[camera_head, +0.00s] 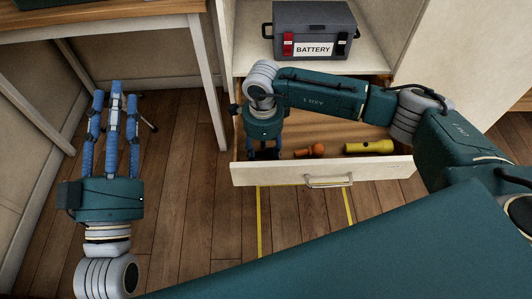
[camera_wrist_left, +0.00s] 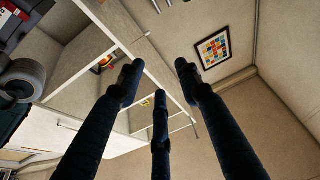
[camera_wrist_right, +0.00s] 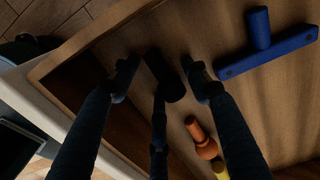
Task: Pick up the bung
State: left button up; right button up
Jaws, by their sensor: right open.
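A dark, cylinder-like piece, which looks like the bung (camera_wrist_right: 166,78), lies on the wooden floor of the open drawer in the right wrist view. My right gripper (camera_wrist_right: 158,88) is open with its fingers pointing down into the drawer, and its fingertips lie around the dark piece in that view. I cannot tell whether they touch it. In the head view my right gripper (camera_head: 263,152) is at the drawer's left end and hides the piece. My left gripper (camera_head: 115,90) is open and empty, fingers spread, away to the left over the floor.
The drawer (camera_head: 285,174) also holds an orange piece (camera_head: 310,151), a yellow cylinder (camera_head: 370,147) and a blue T-shaped piece (camera_wrist_right: 268,58). The drawer walls are close around my right gripper. A battery (camera_head: 313,30) stands on the shelf above. A table (camera_head: 100,14) is at upper left.

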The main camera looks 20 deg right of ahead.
jog(key=shift+c, duration=0.2)
jog(key=c, duration=1)
jog(key=shift+o, duration=0.2)
jog(key=shift+r, duration=0.2)
